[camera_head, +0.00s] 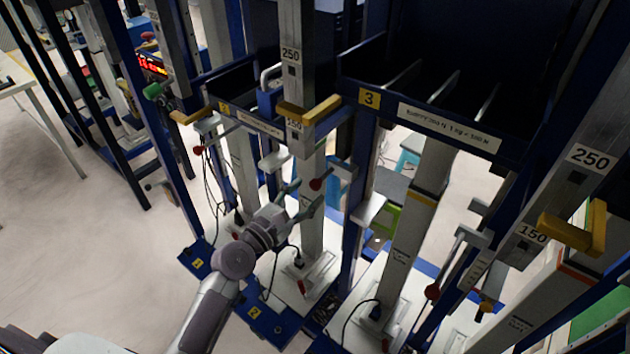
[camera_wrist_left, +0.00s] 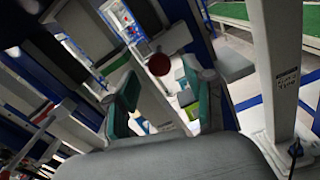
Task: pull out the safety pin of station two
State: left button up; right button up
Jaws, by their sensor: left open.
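Station two has a blue base marked with a yellow 2 (camera_head: 255,311) and a pale upright post (camera_head: 312,230). A red ball knob (camera_head: 316,184) sits on this post at mid-height. In the left wrist view the red ball (camera_wrist_left: 158,64) shows between and beyond the fingertips, with no contact visible. I cannot tell for sure whether it is the safety pin. My left gripper (camera_head: 304,199) is open beside the post, close below the knob. Its teal-padded fingers (camera_wrist_left: 160,96) hold nothing. My right gripper is out of view.
A yellow handle (camera_head: 308,110) sticks out above on the post. Station three's front panel (camera_head: 450,128) and red knob (camera_head: 432,292) are to the right. Station one's red knob (camera_head: 198,150) is to the left. Posts and small shelves crowd the gripper; pale floor (camera_head: 90,250) is free at left.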

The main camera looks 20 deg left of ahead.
aim_at(312, 189)
pick_arm(q)
jog(key=shift+x, duration=1.95)
grip_shut()
jog(key=shift+s, duration=0.15)
